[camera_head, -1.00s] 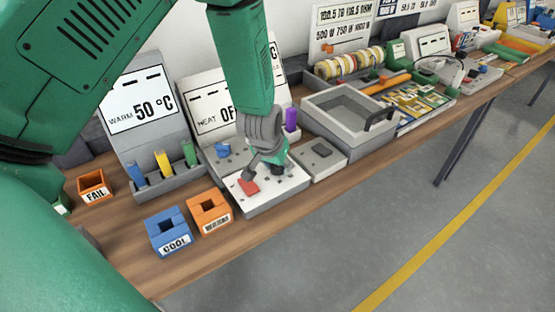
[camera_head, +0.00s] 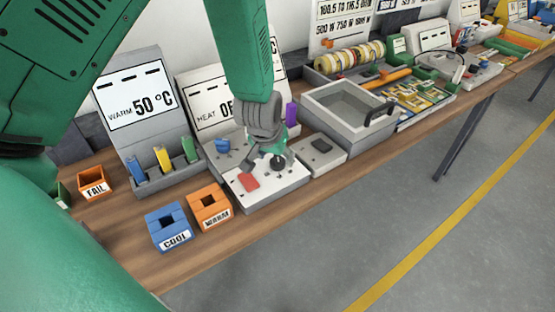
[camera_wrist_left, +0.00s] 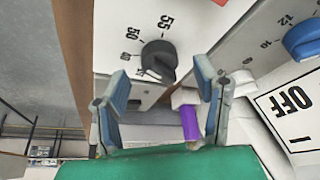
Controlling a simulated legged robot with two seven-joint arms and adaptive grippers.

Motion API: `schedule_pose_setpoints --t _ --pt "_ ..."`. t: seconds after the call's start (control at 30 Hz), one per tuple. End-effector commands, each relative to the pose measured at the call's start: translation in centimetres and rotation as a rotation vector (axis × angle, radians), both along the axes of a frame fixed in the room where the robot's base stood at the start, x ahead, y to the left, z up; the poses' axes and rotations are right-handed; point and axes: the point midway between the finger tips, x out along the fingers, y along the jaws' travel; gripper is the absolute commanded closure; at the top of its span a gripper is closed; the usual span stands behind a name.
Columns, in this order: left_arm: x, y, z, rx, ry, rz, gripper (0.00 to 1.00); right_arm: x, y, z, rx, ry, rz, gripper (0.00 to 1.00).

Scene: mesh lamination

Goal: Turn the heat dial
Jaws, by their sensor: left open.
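A black dial (camera_head: 278,162) sits on the white top of a grey control box (camera_head: 262,193). A blue dial (camera_head: 222,146) stands behind the box, below the HEAT display (camera_head: 213,103). It shows at the right edge of the left wrist view (camera_wrist_left: 303,38), with 10 and 12 beside it. My left gripper (camera_head: 277,152) is open over the black dial. In the wrist view its fingers (camera_wrist_left: 160,85) are apart, near the dial, with nothing gripped.
A red piece (camera_head: 249,181) lies on the box. Orange WARM (camera_head: 211,206) and blue COOL (camera_head: 168,228) blocks stand in front. A purple cylinder (camera_head: 291,114) stands behind the gripper. A grey basin (camera_head: 345,108) is to the right. The WARM display (camera_head: 136,96) reads 50 °C.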

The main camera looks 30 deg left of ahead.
Motion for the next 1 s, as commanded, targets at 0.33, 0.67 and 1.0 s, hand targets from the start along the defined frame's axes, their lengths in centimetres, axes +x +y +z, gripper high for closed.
schedule_pose_setpoints --t 0.33,0.67,1.0 --pt "-2.5 -0.5 6.7 0.0 -0.003 0.001 0.44 0.1 0.0 0.0 0.0 0.0 0.0 1.0" --pt "-3.3 -0.7 8.3 0.0 0.001 0.001 0.44 0.1 0.0 0.0 0.0 0.0 0.0 1.0" --pt "-3.2 -0.7 8.3 0.001 0.0 0.001 0.44 0.3 0.0 -0.1 0.0 0.002 0.0 1.0"
